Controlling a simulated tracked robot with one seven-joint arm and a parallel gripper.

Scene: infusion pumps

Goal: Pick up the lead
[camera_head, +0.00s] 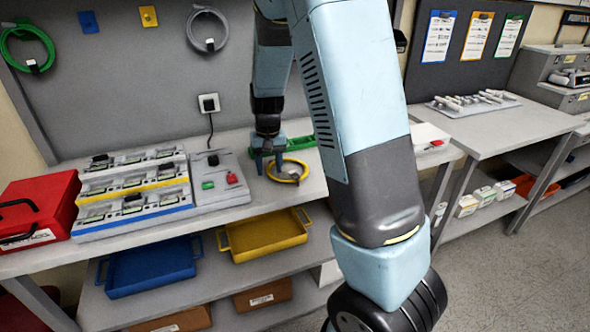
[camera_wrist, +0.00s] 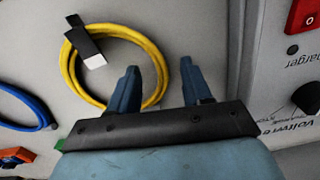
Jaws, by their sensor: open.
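A coiled yellow lead (camera_head: 287,180) lies on the bench top beside the grey charger unit (camera_head: 218,178). In the wrist view the yellow lead (camera_wrist: 70,68) carries a black strap with a white label (camera_wrist: 93,61) at its upper left. My gripper (camera_head: 268,153) is over the bench at the lead's left side. In the wrist view my gripper (camera_wrist: 160,85) is open, and the right part of the coil passes between its fingers. One finger overlaps the coil's inside and the other is outside it. I cannot tell the fingers' height above the bench. Part of the coil is hidden by my gripper.
A blue lead (camera_wrist: 40,105) lies to the left in the wrist view. A green tray (camera_head: 300,143) stands behind the yellow lead. The charger's red switch (camera_wrist: 304,14) and knob (camera_wrist: 308,97) are close to my gripper. A red case (camera_head: 35,208) is at the bench's left end.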

